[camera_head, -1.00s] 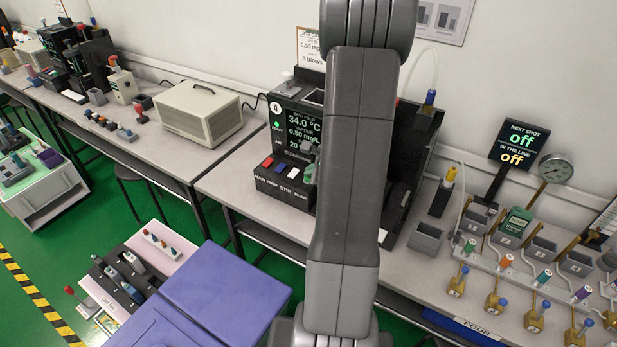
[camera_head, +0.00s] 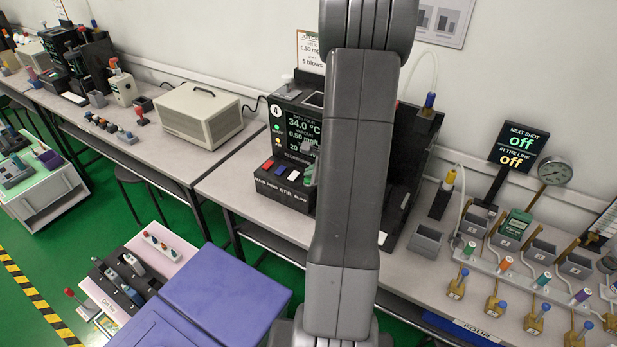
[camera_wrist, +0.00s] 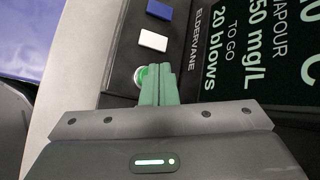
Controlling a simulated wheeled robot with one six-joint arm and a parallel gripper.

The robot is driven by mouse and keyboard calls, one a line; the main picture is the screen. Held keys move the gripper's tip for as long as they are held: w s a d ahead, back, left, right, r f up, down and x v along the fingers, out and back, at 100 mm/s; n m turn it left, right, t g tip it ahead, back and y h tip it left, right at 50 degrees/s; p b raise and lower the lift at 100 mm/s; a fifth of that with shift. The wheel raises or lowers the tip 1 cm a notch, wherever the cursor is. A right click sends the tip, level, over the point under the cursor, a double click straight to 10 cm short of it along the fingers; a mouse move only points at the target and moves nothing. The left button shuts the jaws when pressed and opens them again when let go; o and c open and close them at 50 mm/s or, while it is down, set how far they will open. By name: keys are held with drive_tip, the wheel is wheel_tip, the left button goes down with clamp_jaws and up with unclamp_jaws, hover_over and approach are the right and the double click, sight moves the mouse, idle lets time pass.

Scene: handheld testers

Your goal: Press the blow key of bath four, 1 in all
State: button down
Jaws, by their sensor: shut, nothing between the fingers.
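Bath four (camera_head: 292,185) is a black box marked 4, partly hidden behind my arm in the head view. Its screen (camera_head: 300,130) reads 34.0 °C and 0.50 mg/L; in the wrist view the screen (camera_wrist: 240,45) shows 20 blows to go. On its front ledge are a red, a blue and a white key. Past the white key (camera_wrist: 153,40) in the wrist view is a round, pale-rimmed key (camera_wrist: 138,77), seemingly the blow key. My gripper (camera_wrist: 158,72), with green fingers, is shut and empty. Its tips overlap this key's edge; I cannot tell whether they touch it.
A beige case (camera_head: 201,118) stands on the bench to the left. A grey open holder (camera_head: 427,240) and a row of taps stand to the right. A purple-topped surface (camera_head: 225,290) lies in front, below the bench.

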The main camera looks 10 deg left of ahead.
drive_tip(key=shift+r, duration=0.35)
wheel_tip(320, 180, up, 5)
drive_tip(key=p, duration=0.4)
drive_tip(key=shift+r, duration=0.1)
idle(0.8)
